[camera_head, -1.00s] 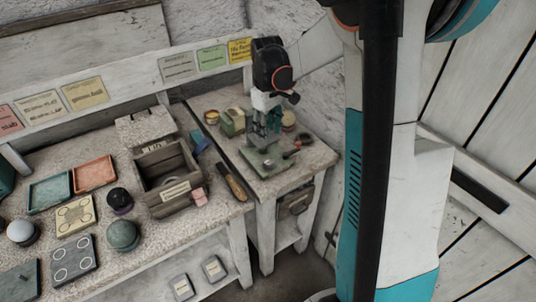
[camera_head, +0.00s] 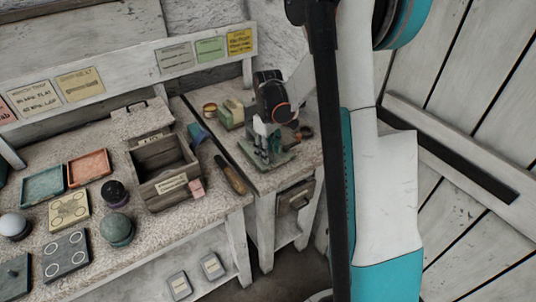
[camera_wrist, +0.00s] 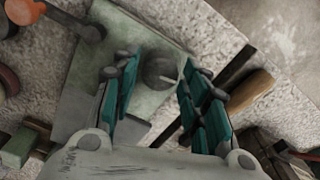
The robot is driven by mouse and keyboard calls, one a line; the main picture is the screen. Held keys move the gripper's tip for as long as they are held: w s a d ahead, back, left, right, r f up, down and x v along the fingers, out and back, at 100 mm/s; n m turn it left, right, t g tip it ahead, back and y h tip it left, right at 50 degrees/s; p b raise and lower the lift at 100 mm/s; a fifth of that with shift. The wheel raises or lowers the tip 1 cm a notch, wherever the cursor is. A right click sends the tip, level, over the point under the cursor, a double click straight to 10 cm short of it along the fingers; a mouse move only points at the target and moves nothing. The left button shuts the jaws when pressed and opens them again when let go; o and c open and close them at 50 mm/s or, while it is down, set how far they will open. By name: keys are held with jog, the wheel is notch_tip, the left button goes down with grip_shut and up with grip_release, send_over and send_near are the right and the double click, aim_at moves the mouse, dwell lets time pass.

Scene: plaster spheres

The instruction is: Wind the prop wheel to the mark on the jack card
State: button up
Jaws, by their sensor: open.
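A green plate (camera_wrist: 140,55) lies on the small side table, and a dark round knob (camera_wrist: 160,68) with a pale line stands on it. The knob may be the prop wheel; I cannot tell for sure. My gripper (camera_wrist: 155,85) is open over the plate, with its teal fingers on either side of the knob. I see no clear contact. In the head view my gripper (camera_head: 265,150) covers most of the green plate (camera_head: 283,158). Several cards hang on the back rail, among them a yellow card (camera_head: 239,42). Their text is too small to tell which is the jack card.
An orange knob on a dark arm (camera_wrist: 25,10) is beside the plate. A wooden-handled tool (camera_head: 230,175) lies left of it. A wooden box (camera_head: 163,172), trays and spheres fill the left bench. A green-and-cream block (camera_head: 230,113) stands behind my gripper.

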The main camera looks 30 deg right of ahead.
jog(key=shift+f, duration=0.45)
jog(key=c, duration=0.8)
jog(key=m, duration=0.4)
jog(key=shift+m, duration=0.3)
jog(key=m, duration=0.4)
jog(key=shift+m, duration=0.4)
